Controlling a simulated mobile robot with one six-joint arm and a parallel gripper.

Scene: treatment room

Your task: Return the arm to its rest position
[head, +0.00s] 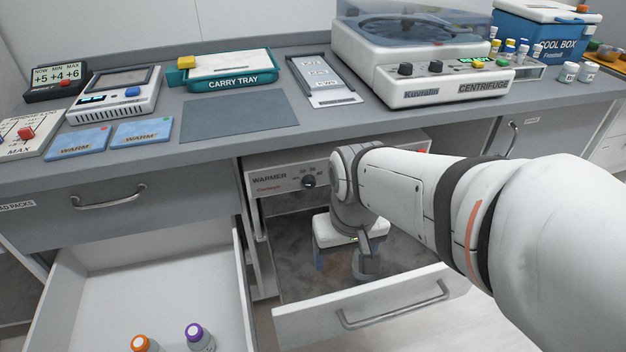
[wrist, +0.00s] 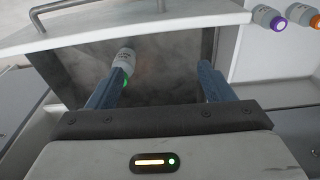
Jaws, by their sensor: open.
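My arm reaches over the open warmer drawer (head: 395,312), and my gripper (wrist: 162,76) points down into it. In the wrist view its two blue fingers are spread wide with nothing held between them. A white bottle with a green part (wrist: 125,62) is in the drawer by the tip of the left finger. I cannot tell whether they touch. In the head view the gripper's white body shows below the wrist, and my arm hides part of the drawer.
The warmer (head: 280,180) is under the counter, close to my wrist. Another open drawer (head: 145,275) at the left holds an orange-capped bottle (head: 143,343) and a purple-capped bottle (head: 198,338). The centrifuge (head: 430,85), carry tray (head: 232,72) and warm packs (head: 142,132) are on the counter.

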